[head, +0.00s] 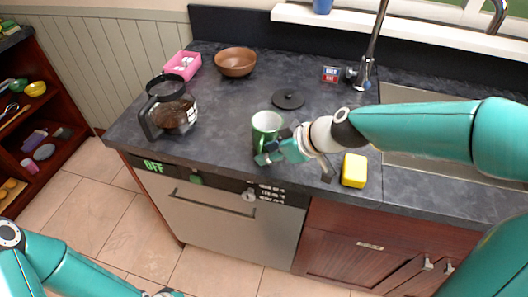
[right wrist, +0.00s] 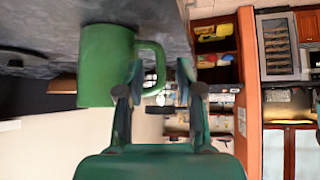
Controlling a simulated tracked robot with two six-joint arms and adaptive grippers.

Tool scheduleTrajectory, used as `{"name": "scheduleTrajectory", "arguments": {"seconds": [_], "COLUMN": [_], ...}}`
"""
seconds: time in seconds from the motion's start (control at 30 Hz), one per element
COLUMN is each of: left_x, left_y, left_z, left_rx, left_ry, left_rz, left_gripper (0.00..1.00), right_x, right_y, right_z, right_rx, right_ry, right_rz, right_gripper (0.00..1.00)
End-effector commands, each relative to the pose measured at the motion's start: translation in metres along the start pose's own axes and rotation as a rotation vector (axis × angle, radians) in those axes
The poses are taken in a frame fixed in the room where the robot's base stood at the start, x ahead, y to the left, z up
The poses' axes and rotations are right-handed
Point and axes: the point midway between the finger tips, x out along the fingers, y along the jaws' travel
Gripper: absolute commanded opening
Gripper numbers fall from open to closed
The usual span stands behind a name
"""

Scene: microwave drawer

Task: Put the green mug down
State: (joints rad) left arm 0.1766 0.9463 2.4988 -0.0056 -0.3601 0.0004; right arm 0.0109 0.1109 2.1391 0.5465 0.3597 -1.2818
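The green mug (head: 266,126), pale inside, is upright at the counter's front edge in the head view and appears to stand on the counter. My right gripper (head: 264,158) is at its near side. In the right wrist view the mug (right wrist: 105,65) is left of the fingers, with its handle (right wrist: 160,65) reaching between them. The fingers of my right gripper (right wrist: 157,92) are spread apart; one overlaps the handle, and a gap shows beside the other. My left gripper (head: 166,293) is barely visible at the bottom edge of the head view, its fingers cut off.
A coffee pot (head: 172,108) stands left of the mug, and a black lid (head: 288,99) lies behind it. A yellow sponge (head: 354,170) is to the right. A brown bowl (head: 235,62) and pink tray (head: 183,65) are farther back.

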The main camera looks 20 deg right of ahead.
Motion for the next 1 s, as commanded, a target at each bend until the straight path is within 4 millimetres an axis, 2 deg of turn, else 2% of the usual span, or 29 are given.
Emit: {"name": "scheduleTrajectory", "arguments": {"seconds": [0.3, 0.5, 0.67, 1.0], "left_x": [0.003, 0.005, 0.005, 0.005], "left_y": [-0.001, -0.002, -0.002, -0.002], "left_z": [0.000, 0.000, 0.000, 0.000], "left_rx": [0.000, 0.000, 0.000, 0.000], "left_ry": [0.000, 0.000, 0.000, 0.000], "left_rz": [0.000, 0.000, 0.000, 0.000], "left_gripper": [0.00, 0.00, 0.00, 0.00], "right_x": [-0.066, -0.093, -0.101, -0.102], "right_y": [0.001, 0.001, 0.000, 0.000], "right_z": [0.000, 0.001, 0.001, 0.001], "right_rx": [0.000, 0.001, 0.001, 0.001], "right_ry": [0.004, 0.001, -0.001, -0.001], "right_rz": [0.006, 0.004, 0.002, 0.001], "right_gripper": [0.36, 0.36, 0.36, 0.36]}}
